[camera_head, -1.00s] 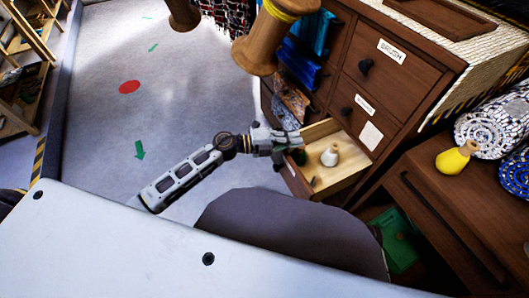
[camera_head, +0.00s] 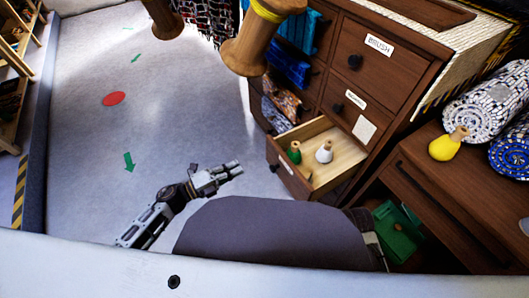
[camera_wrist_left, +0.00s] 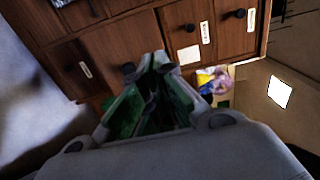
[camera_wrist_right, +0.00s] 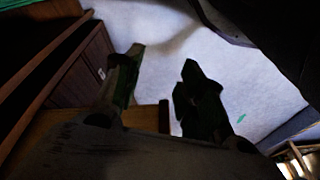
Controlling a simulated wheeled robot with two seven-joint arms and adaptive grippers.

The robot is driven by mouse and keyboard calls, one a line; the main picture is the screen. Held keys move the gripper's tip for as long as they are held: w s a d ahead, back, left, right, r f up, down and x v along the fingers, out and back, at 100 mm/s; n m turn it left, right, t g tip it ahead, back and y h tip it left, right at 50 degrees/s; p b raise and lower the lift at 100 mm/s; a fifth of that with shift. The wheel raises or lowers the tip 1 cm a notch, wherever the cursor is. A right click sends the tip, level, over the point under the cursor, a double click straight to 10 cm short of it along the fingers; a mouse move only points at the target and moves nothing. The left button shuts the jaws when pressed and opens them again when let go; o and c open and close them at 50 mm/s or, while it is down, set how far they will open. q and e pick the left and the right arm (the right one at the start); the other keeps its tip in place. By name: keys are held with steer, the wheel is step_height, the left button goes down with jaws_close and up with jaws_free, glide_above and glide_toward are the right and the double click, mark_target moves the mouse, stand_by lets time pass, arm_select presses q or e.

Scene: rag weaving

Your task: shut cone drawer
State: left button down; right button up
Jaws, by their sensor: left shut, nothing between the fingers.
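The cone drawer (camera_head: 345,166) stands pulled out of the dark wooden cabinet, with a green cone (camera_head: 294,152) and a white cone (camera_head: 324,152) inside. Its front (camera_head: 288,170) has a dark knob and a pale label. My left gripper (camera_head: 238,168) is shut and empty, left of the drawer front and apart from it in the head view. In the left wrist view its fingertips (camera_wrist_left: 160,62) point toward the cabinet fronts. My right gripper is outside the head view; in the right wrist view its fingers (camera_wrist_right: 160,75) are spread with nothing between them.
Closed drawers with knobs and labels (camera_head: 378,45) are above the open one. A side table (camera_head: 440,180) with a yellow cone (camera_head: 448,145) and rolled rugs (camera_head: 488,112) stands at the right. A green object (camera_head: 398,230) lies low beneath it. The floor at left is clear.

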arm_select(q)
steer(key=shift+d, duration=0.1)
stand_by(0.3)
steer(key=b, duration=0.2)
glide_toward(275, 148)
steer(key=shift+x, duration=3.55)
steer(key=shift+s, duration=0.1)
arm_select(e)
steer(key=r, duration=0.3)
steer(key=shift+w+a+r+t, duration=0.1)
steer(key=shift+a+r+t, duration=0.15)
steer(key=shift+t, duration=0.15)
arm_select(q)
steer(key=shift+d, duration=0.1)
arm_select(e)
steer(key=shift+f, duration=0.15)
arm_select(q)
steer(key=shift+d, duration=0.1)
